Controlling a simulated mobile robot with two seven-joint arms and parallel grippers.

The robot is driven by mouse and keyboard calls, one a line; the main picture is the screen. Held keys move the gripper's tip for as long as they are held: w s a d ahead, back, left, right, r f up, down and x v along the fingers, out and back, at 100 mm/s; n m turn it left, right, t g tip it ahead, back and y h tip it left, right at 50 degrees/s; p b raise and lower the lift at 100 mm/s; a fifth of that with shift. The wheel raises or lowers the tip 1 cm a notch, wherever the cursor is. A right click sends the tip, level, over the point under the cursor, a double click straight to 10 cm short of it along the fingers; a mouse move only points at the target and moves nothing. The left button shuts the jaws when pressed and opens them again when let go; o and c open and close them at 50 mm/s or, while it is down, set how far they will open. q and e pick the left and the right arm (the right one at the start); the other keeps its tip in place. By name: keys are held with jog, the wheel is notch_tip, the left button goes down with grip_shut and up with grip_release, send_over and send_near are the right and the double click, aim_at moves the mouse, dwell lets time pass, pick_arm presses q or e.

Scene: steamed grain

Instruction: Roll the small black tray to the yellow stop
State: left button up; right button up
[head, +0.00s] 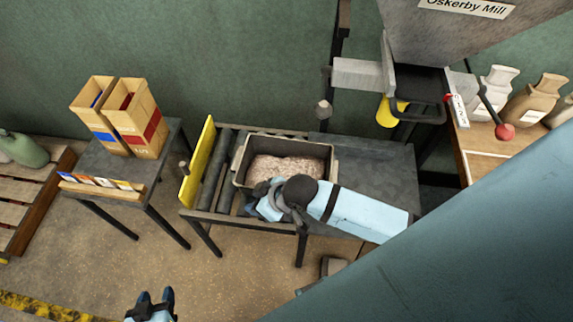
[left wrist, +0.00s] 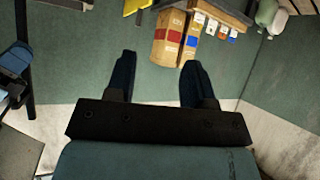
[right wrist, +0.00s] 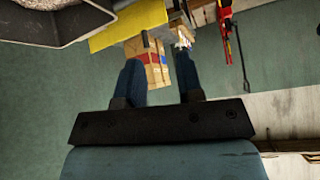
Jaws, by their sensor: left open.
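The small black tray (head: 326,168) is filled with pale pinkish grain (head: 285,168). It stands on the roller table, right of the yellow stop (head: 198,160), with bare rollers between them. My right gripper (head: 256,200) is at the tray's near side, toward its left corner; whether it touches the tray I cannot tell. In the right wrist view its fingers (right wrist: 158,78) are apart with nothing seen between them, and the tray's wall (right wrist: 80,25) is at the upper left. My left gripper (head: 155,297) is open and empty, low in front of the table; its fingers also show in the left wrist view (left wrist: 158,78).
Bare rollers (head: 214,165) lie left of the tray. A flat dark tabletop (head: 375,175) continues to the right, beneath a grey hopper (head: 440,35). A side table on the left holds two cardboard boxes (head: 138,120) and a card rack (head: 100,187). Pale sacks (head: 495,88) stand at the right.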

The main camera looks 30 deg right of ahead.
jog(key=w+d+f+n+g+h+b, duration=0.1)
jog(key=w+d+f+g+h+b, duration=0.15)
jog(key=d+b, duration=0.2)
jog(key=w+d+f+n+g+h+b, duration=0.1)
jog(key=d+n+g+h+b, duration=0.1)
jog(key=d+g+h+b, duration=0.3)
jog(key=f, duration=0.4)
jog(key=w+d+f+t+y, duration=0.1)
jog(key=f, duration=0.3)
jog(key=d+f+t, duration=0.1)
jog(key=f, duration=0.3)
jog(key=shift+w+f+t, duration=0.25)
jog(key=shift+w+f, duration=0.05)
jog(key=shift+f, duration=0.4)
grip_shut()
